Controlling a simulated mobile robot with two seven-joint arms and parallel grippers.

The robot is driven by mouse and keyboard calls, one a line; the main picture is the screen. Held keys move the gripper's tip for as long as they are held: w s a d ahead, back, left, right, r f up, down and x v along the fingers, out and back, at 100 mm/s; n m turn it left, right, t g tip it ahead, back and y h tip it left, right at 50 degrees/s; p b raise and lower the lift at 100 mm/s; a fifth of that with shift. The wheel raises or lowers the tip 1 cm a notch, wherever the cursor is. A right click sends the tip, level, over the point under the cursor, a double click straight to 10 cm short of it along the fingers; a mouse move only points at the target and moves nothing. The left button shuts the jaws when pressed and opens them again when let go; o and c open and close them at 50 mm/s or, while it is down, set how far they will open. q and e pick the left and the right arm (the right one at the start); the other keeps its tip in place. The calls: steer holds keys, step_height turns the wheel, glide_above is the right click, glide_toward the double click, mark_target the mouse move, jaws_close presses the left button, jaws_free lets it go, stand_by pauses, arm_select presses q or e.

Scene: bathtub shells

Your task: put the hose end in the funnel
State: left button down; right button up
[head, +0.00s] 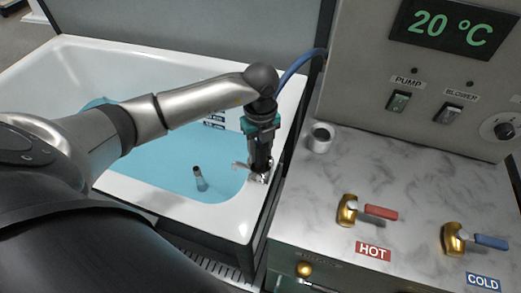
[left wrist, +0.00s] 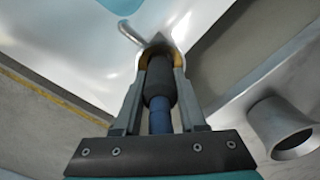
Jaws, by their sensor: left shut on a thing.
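My left gripper (head: 261,168) points down at the tub's right rim, beside a metal fitting. It is shut on the hose end (left wrist: 157,85), a dark cylinder on a blue hose (left wrist: 160,121). In the left wrist view the tip of the hose end is at a brass-coloured ring on the rim; I cannot tell how far it sits inside. The blue hose (head: 298,66) also shows in the head view. The grey funnel (head: 320,141) stands on the marble counter, right of the gripper and apart from it. It also shows in the left wrist view (left wrist: 278,124). My right gripper is out of view.
The white bathtub (head: 225,219) holds blue water with a small dark-topped object (head: 199,178) in it. The marble counter (head: 290,217) carries a red hot lever (head: 380,212) and a blue cold lever (head: 490,241). A control panel (head: 350,85) rises behind. The counter around the funnel is clear.

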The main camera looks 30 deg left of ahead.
arm_select(q)
steer(key=shift+f, duration=0.15)
steer(key=shift+c, duration=2.3)
jaws_free()
steer(key=shift+w+r, duration=0.1)
steer(key=shift+r, duration=0.45)
step_height(320, 180, up, 11)
steer(key=shift+r+p, duration=0.15)
steer(key=shift+p, duration=0.6)
